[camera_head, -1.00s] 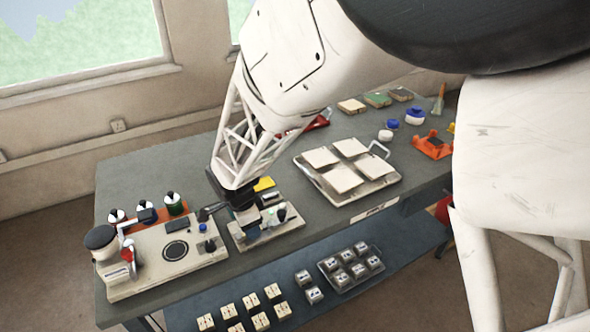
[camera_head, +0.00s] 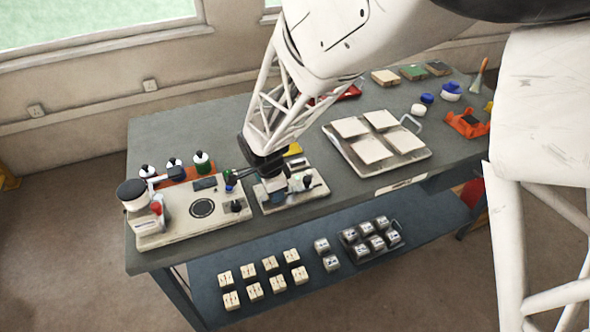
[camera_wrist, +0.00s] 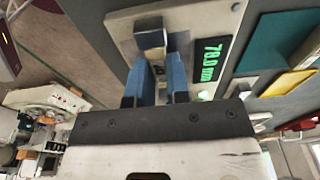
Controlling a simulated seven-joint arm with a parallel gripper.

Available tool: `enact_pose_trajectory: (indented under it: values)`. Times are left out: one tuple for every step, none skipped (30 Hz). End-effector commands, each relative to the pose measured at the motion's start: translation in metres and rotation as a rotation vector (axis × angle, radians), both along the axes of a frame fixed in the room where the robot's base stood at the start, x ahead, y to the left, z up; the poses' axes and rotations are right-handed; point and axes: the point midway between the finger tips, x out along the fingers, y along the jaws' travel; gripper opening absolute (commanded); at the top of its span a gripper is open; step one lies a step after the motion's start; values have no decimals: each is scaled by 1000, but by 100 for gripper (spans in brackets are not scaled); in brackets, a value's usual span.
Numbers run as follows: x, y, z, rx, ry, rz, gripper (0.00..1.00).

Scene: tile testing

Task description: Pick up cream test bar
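My gripper (camera_wrist: 160,68) shows in the wrist view as two blue fingers with a gap between them. It is over the cream-based measuring device, by a grey block (camera_wrist: 150,38); its green display (camera_wrist: 208,62) reads 78.0 mm. In the head view my gripper (camera_head: 272,180) points down at this device (camera_head: 312,192) near the table's front edge. I cannot make out a separate cream test bar; the dark gripper end hides part of the device. A small marked surface shows between the fingers, but I cannot tell what it is.
A cream machine (camera_head: 170,227) stands left of the device, with several bottles (camera_head: 202,163) behind. A tray (camera_head: 410,164) of pale tiles lies to the right. Cream blocks (camera_head: 270,264) and metal blocks (camera_head: 350,236) sit on the lower shelf (camera_head: 215,262). The table's left back is clear.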

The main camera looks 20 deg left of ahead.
Motion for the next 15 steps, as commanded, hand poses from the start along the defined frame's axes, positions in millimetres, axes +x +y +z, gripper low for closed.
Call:
enact_pose_trajectory:
  values:
    - [0, 0, 0, 0, 0, 0, 2]
    - [0, 0, 0, 0, 0, 0, 0]
    - [0, 0, 0, 0, 0, 0, 0]
    - [0, 0, 0, 0, 0, 0, 0]
    - [0, 0, 0, 0, 0, 0, 0]
    - [0, 0, 0, 0, 0, 0, 0]
    - [0, 0, 0, 0, 0, 0, 0]
    - [0, 0, 0, 0, 0, 0, 0]
    - [0, 0, 0, 0, 0, 0, 0]
    - [0, 0, 0, 0, 0, 0, 0]
    - [0, 0, 1, 0, 0, 0, 0]
    - [0, 0, 1, 0, 0, 0, 0]
    - [0, 0, 2, 0, 0, 0, 0]
    - [0, 0, 3, 1, -1, 0, 0]
    - [0, 0, 5, 1, -1, 0, 0]
